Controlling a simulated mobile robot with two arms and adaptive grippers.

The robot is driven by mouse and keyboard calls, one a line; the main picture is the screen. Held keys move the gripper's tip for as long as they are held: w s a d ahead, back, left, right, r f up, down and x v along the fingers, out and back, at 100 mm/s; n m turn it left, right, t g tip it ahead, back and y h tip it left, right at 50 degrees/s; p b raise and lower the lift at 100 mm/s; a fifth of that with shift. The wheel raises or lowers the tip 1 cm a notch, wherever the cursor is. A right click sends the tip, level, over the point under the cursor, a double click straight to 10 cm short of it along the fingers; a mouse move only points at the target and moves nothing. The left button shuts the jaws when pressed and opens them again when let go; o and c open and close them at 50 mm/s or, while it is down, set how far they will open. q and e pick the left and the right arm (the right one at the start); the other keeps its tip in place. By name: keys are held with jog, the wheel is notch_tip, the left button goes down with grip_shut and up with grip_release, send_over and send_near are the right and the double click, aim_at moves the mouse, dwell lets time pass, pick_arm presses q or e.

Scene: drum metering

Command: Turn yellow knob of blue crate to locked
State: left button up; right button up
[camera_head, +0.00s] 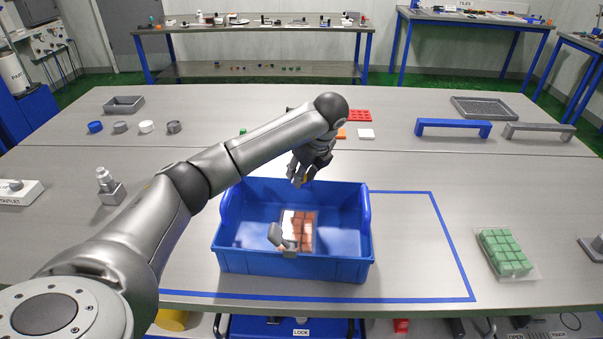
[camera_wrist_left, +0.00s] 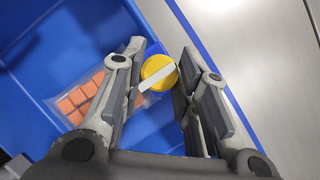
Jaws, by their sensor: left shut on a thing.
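The blue crate (camera_head: 295,262) stands on the table inside a blue outline. Its yellow knob (camera_wrist_left: 155,68) is round with a pale bar across it, at the crate's edge in the left wrist view. The bar lies diagonally in that view. My left gripper (camera_wrist_left: 164,80) is shut on the yellow knob, a finger on each side. In the head view the left gripper (camera_head: 303,178) is at the crate's far wall, and only a bit of yellow shows there. My right gripper is not in view.
A clear pack of orange-brown blocks (camera_head: 302,229) lies in the crate. A grey angled piece (camera_head: 279,237) is at its front wall. A pack of green blocks (camera_head: 503,251) lies at the right.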

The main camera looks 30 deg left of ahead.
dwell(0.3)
pick_arm(q)
jog(key=o, duration=1)
jog(key=v, duration=1.2)
jog(key=shift+d, duration=0.1)
jog(key=shift+f, duration=0.1)
